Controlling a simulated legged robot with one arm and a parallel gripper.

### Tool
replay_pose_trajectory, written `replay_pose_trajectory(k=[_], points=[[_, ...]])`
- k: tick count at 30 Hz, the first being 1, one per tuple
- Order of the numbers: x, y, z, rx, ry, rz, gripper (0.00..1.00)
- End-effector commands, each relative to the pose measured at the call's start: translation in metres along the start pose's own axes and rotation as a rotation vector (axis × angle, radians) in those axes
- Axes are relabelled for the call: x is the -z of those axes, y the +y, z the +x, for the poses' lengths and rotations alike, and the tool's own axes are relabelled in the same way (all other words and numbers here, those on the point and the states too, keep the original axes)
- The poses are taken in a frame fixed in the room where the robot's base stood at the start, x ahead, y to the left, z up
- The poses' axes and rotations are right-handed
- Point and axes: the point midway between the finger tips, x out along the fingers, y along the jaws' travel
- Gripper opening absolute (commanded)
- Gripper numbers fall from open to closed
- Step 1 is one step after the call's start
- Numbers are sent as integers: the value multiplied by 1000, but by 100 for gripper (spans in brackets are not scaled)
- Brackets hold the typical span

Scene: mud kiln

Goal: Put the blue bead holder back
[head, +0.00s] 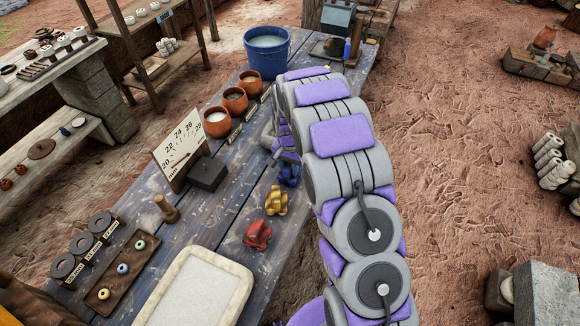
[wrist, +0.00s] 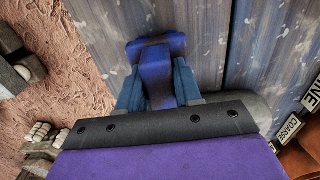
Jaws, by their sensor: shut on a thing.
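The blue bead holder (head: 289,174) is a small lobed piece at the far end of a row with a yellow one (head: 276,201) and a red one (head: 257,235). In the wrist view the blue bead holder (wrist: 155,62) sits between the two fingers of my gripper (wrist: 158,85), which is shut on it. In the head view my gripper (head: 287,157) is partly hidden by my arm, just beyond the blue piece. The holder is over the blue-grey plank table (head: 215,225); I cannot tell whether it touches it.
A gauge board (head: 181,146) with a dark block (head: 208,174) stands left of the holder. Labelled clay pots (head: 234,100) and a blue bucket (head: 267,52) stand farther back. A pale tray (head: 197,290) and a bead tray (head: 122,270) lie nearer.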

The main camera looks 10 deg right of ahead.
Motion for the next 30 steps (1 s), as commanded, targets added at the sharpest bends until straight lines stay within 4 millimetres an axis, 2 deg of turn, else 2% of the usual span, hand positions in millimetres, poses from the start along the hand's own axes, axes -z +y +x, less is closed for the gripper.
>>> replay_pose_trajectory(k=[1,2,9,20,26,30], points=[[0,0,1,0,0,0,0],[0,0,1,0,0,-1,36],[2,3,1,4,-3,0,59],[1,2,-2,2,-1,0,60],[1,1,-24,2,0,0,60],[2,1,-50,5,2,0,60]])
